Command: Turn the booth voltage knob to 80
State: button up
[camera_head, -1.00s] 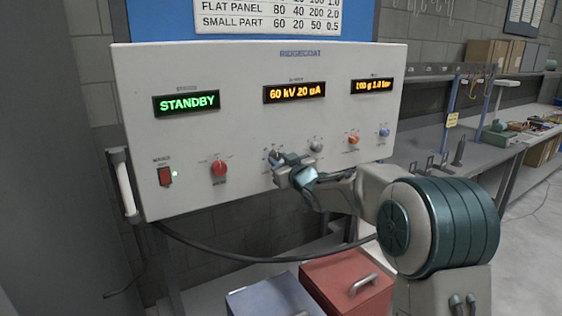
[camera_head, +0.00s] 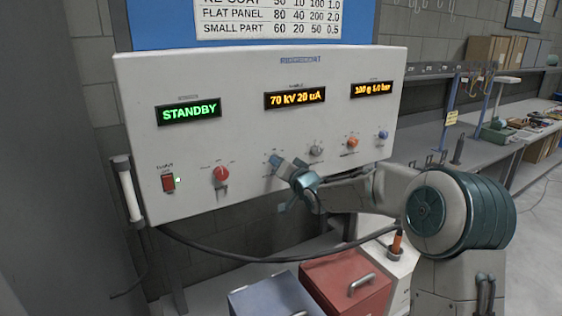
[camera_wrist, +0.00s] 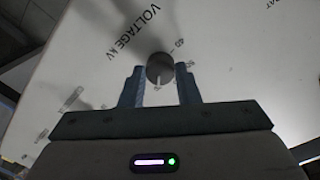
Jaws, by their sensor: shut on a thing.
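The voltage knob is a round grey knob (camera_wrist: 160,68) on the white control panel (camera_head: 240,130), under the printed words "VOLTAGE kV" in the wrist view. My gripper (camera_wrist: 160,88) is shut on it, with a blue-grey finger on each side. In the head view my gripper (camera_head: 281,164) is at the knob in the panel's lower middle and hides most of it. The middle display (camera_head: 294,98) reads "70 kV 20 uA".
The left display (camera_head: 189,109) reads "STANDBY". A red box (camera_head: 335,275) stands below.

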jog(key=shift+r+m+g+y+p, duration=0.15)
jog(key=shift+m+p, duration=0.45)
jog(key=shift+m, duration=1.8)
jog(key=shift+f+m+g+y+p, duration=0.2)
jog(key=shift+m+p, duration=0.35)
jog(key=shift+m, duration=1.85)
jog(key=o, duration=1)
jog(key=shift+d, duration=0.1)
jog(key=shift+r+b+v, duration=0.2)
jog(key=shift+b+v, duration=1.1)
jog(key=shift+v, duration=5.55)
